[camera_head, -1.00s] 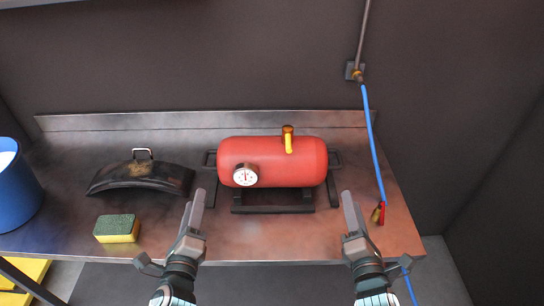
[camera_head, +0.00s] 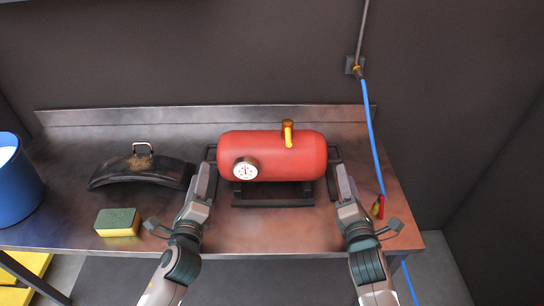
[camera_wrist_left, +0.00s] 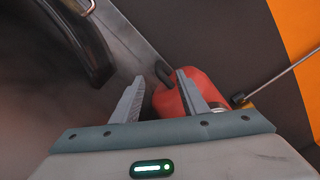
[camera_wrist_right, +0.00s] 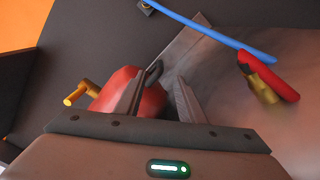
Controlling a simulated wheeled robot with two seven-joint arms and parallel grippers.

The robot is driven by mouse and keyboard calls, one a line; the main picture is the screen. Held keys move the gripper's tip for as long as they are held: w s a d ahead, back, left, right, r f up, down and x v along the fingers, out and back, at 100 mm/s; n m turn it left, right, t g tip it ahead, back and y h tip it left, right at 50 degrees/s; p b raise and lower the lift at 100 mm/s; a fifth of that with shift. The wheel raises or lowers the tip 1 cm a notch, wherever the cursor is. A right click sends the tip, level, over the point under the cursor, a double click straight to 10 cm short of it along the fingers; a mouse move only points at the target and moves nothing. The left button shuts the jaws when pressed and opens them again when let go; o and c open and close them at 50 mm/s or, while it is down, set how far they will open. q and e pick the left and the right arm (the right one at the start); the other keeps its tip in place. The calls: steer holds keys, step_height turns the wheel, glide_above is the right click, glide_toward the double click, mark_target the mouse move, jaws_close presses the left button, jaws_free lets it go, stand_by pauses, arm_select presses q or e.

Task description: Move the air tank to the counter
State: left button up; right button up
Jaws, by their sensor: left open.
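The red air tank (camera_head: 272,160) rests on its dark stand on the metal counter (camera_head: 265,232), with a white gauge and a brass valve. It has a dark handle at each end. My left gripper (camera_head: 207,166) is open at the tank's left handle; that handle (camera_wrist_left: 163,73) shows beyond and between the fingertips in the left wrist view. My right gripper (camera_head: 342,168) is open at the right handle; that handle (camera_wrist_right: 154,72) shows near its fingertips in the right wrist view. I cannot tell whether the fingers touch the handles.
A black curved fender-like piece (camera_head: 140,174) and a sponge (camera_head: 117,222) lie on the counter to the left. A blue bucket (camera_head: 15,185) stands at the far left. A blue hose (camera_head: 369,135) with a red-and-brass end hangs close to the right gripper. A wall stands behind.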

mark_target(204, 152)
arm_select(q)
steer(key=w, duration=1)
steer(key=shift+w+a, duration=0.1)
arm_select(e)
steer(key=w, duration=1)
steer(key=shift+w+a, duration=0.1)
steer(key=shift+w, duration=0.05)
arm_select(q)
steer(key=c, duration=0.9)
arm_select(e)
jaws_close()
arm_select(q)
jaws_close()
steer(key=shift+a+f, duration=0.1)
steer(key=shift+a, duration=0.05)
arm_select(e)
steer(key=shift+f, duration=0.45)
arm_select(q)
steer(key=shift+r, duration=0.2)
arm_select(e)
steer(key=shift+r, duration=0.25)
